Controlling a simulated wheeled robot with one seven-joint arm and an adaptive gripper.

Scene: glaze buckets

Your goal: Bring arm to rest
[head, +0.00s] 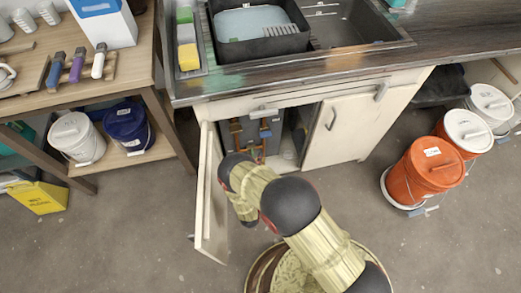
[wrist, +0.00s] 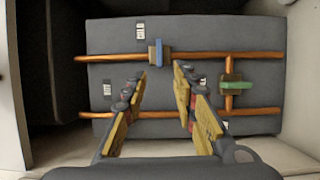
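My arm, in cream and black segments, reaches from the bottom of the head view toward the open sink cabinet (head: 210,205). My gripper is hidden in the head view. In the wrist view my gripper (wrist: 160,76) is open, its two yellow-padded fingers apart with nothing between them. It faces a grey panel (wrist: 200,35) with copper pipes inside the cabinet. A blue-handled valve (wrist: 159,52) sits on the upper pipe just beyond the fingertips; I cannot tell whether they touch it. A green-handled valve (wrist: 232,85) is on the upright pipe to the right.
The open cabinet door stands left of my arm; the other door (head: 345,125) is shut. Orange buckets (head: 422,172) stand on the floor at right. A wooden shelf (head: 130,165) with a white bucket (head: 75,137) and a blue bucket (head: 128,125) is at left. Floor in front is clear.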

